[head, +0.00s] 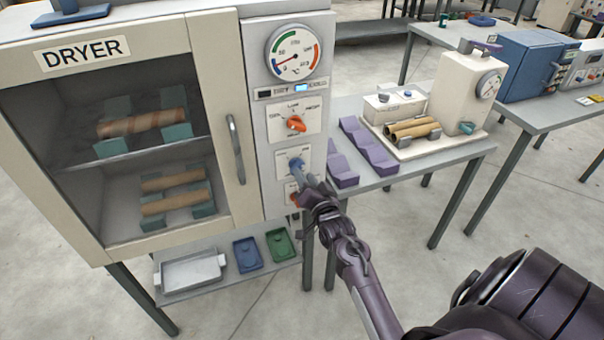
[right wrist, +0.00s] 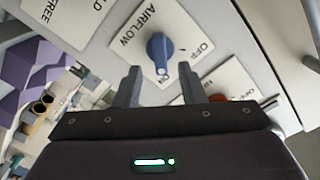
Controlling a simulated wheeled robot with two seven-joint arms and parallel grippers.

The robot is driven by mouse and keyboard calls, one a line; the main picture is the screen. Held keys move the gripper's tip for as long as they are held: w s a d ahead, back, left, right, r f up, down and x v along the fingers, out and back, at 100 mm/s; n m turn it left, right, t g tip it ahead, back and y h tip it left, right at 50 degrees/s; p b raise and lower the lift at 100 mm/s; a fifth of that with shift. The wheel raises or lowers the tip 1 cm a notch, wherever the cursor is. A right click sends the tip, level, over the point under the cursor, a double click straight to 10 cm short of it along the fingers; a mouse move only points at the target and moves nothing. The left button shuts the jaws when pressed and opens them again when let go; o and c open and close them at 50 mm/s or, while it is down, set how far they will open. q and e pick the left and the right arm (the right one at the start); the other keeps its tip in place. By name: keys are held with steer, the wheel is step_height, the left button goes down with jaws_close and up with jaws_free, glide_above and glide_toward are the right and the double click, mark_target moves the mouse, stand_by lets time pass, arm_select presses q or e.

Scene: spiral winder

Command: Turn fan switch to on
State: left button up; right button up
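The fan switch is a blue knob (head: 295,165) on the control panel right of the dryer door, below an orange knob. In the right wrist view the blue knob (right wrist: 160,50) sits on a white plate lettered AIRFLOW, with OFF at its right side. Its white mark faces the gripper. My right gripper (head: 302,180) is just in front of the panel. In the right wrist view my right gripper (right wrist: 159,80) is open, its two fingers on either side below the knob, apart from it. My left gripper is not in view.
The dryer (head: 120,140) has a closed door with a handle (head: 236,149) and tubes inside. An orange knob (head: 296,124) and a dial gauge (head: 293,52) are above the fan switch. A red switch (head: 294,197) is just below. Purple holders (head: 345,170) stand on the table at right.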

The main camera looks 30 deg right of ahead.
steer(key=v, duration=0.4)
steer(key=shift+b, duration=0.3)
steer(key=s+a+f+n+g+y, duration=0.1)
steer(key=s+a+f+n+g, duration=0.2)
steer(key=f, duration=0.8)
steer(key=s+a+f+n+g+y, duration=0.15)
steer(key=s+a+f, duration=0.35)
steer(key=f, duration=0.6)
steer(key=s+a+f+n+g+y, duration=0.2)
steer(key=s+a+f+g, duration=0.25)
steer(key=f, duration=0.65)
steer(key=s+f+n+g, duration=0.2)
steer(key=s+f, duration=0.4)
steer(key=s, duration=0.4)
steer(key=s+a+f+n+g+b, duration=0.1)
steer(key=s+f+n+g, duration=0.1)
steer(key=s+f, duration=0.4)
steer(key=s+f+n+g, duration=0.2)
steer(key=s+f, duration=0.4)
steer(key=s, duration=0.9)
steer(key=shift+s+a+n+g, duration=0.25)
steer(key=shift+n+g, duration=0.1)
steer(key=shift+g, duration=0.45)
steer(key=shift+h, duration=0.25)
